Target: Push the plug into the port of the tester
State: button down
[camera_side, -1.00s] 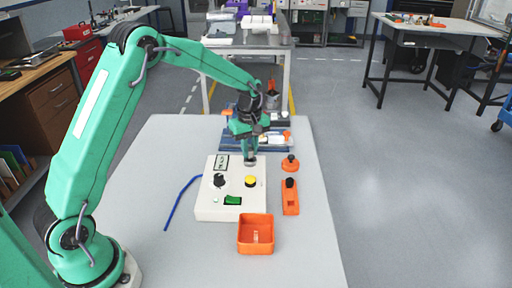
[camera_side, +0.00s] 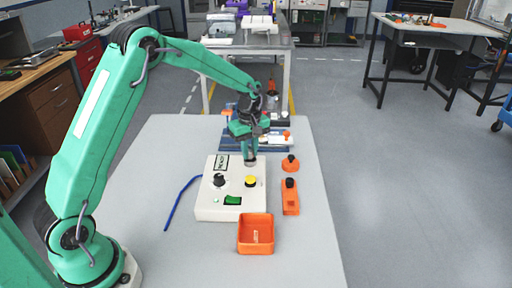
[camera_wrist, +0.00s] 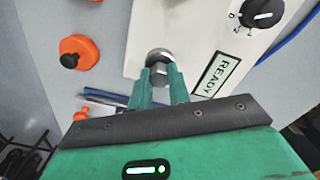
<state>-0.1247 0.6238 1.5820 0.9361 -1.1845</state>
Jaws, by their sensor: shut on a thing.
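The tester (camera_side: 210,208) is a white box on the grey table, with a READY label, a black knob, a yellow button and a green switch. My gripper (camera_side: 250,156) points down over its far right corner. In the wrist view my gripper (camera_wrist: 160,76) is shut on the plug (camera_wrist: 161,76), a small metallic piece between the two green fingers. A round grey metal collar (camera_wrist: 158,56) surrounds the plug's end at the tester's top face. The fingers hide part of the plug, and I cannot tell how deep it sits.
An orange round part with a black knob (camera_side: 290,163) and a longer orange part (camera_side: 290,200) lie right of the tester. An orange open tray (camera_side: 256,247) stands in front. A blue cable (camera_side: 182,198) lies left. A blue rack (camera_side: 275,140) stands behind.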

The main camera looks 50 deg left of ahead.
jog(key=shift+f, duration=0.25)
dwell(0.5)
jog(key=c, duration=1.2)
grip_release()
jog(key=shift+c, duration=0.2)
jog(key=shift+o, duration=0.5)
jog(key=o, duration=0.4)
jog(key=shift+r, duration=0.15)
jog(key=shift+r, duration=3.9)
